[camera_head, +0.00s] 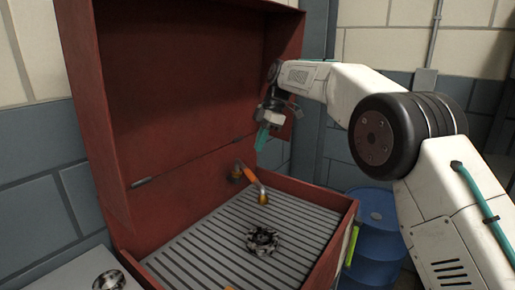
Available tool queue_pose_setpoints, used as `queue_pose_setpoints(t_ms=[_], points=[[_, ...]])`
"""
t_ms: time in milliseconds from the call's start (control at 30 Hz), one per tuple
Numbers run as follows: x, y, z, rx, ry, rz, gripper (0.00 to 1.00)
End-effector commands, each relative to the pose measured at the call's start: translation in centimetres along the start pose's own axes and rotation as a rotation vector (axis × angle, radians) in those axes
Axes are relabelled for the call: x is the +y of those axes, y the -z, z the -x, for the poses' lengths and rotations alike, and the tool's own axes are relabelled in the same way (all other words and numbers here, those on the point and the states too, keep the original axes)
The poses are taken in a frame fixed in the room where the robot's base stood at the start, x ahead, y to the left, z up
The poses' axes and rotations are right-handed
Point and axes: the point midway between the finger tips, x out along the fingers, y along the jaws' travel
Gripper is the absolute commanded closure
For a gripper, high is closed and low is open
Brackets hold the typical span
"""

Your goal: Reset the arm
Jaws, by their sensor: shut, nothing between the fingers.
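My gripper (263,138) is at the end of my white arm, which reaches in from the right. It hangs in the air in front of the right part of the raised red lid, with its teal fingertips pointing down. The fingers are shut and hold nothing. A dark and silver ring-shaped metal part (262,240) lies on the slatted grey grate (200,250), well below the gripper and apart from it.
The red washer-like box (325,192) has its tall lid (180,90) open. A bent spout (251,180) with orange ends rises at the grate's back. A blue barrel (377,215) stands right of the box. Another round metal part (108,281) lies on a grey surface (70,275) at lower left.

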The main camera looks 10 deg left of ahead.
Motion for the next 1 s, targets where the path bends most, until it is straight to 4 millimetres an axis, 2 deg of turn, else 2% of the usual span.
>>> queue_pose_setpoints(t_ms=[233, 400, 567, 667, 867, 967, 1000], points=[[0.0, -0.1, 0.0, 0.0, 0.0, -0.01, 1.0], [0.2, -0.3, -0.1, -0.005, -0.011, -0.131, 1.0], [-1.3, -2.2, -3.6, -0.042, 0.039, -0.385, 1.0], [-3.5, -3.3, -4.1, -0.076, 0.055, -0.554, 1.0], [-9.6, -6.0, -2.1, -0.141, 0.044, -0.874, 1.0], [-13.7, -7.4, -0.4, -0.171, 0.022, -1.037, 1.0], [-15.6, -8.0, 0.3, -0.182, 0.012, -1.105, 1.0]])
